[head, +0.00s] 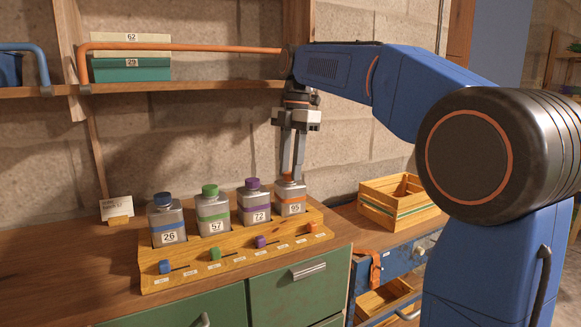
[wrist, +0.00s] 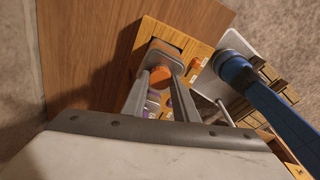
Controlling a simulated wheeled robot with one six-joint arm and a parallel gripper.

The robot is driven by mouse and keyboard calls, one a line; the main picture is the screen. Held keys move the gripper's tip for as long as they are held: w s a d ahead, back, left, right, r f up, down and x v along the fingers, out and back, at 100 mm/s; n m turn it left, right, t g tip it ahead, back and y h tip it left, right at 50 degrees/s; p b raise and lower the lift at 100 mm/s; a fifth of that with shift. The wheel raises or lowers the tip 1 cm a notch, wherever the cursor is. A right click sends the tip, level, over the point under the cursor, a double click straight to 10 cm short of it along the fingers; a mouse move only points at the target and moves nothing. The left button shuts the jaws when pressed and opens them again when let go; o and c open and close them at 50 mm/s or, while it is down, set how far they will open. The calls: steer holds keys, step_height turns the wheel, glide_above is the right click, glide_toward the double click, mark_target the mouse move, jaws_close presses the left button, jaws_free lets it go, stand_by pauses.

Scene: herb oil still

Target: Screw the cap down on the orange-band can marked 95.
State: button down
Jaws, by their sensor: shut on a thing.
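The can marked 95 (head: 290,200) has an orange band and stands upright at the right end of the wooden rack (head: 172,279). Its orange cap (head: 289,176) is at the top of the can, between the fingertips of my gripper (head: 291,172). In the wrist view the orange cap (wrist: 160,74) shows between the two fingers of my gripper (wrist: 162,78). My gripper points down and is shut on the cap. Whether the cap is seated fully cannot be told.
Cans 26 (head: 167,221), 57 (head: 213,211) and 72 (head: 254,203) stand left of it, capped blue, green and purple. Coloured sliders line the rack's front. A wooden crate (head: 397,203) stands to the right. A shelf (head: 190,86) with an orange rail (head: 190,47) is above.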

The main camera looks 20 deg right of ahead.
steer(key=m, duration=0.4)
steer(key=m+t, duration=0.1)
steer(key=m, duration=0.2)
steer(key=shift+m, duration=0.4)
steer(key=m, duration=0.3)
steer(key=shift+m, duration=0.4)
steer(key=m, duration=0.4)
steer(key=shift+t, duration=0.4)
steer(key=c, duration=1.3)
jaws_free()
steer(key=shift+d, duration=0.1)
steer(key=shift+c, duration=0.2)
steer(key=shift+r, duration=3.5)
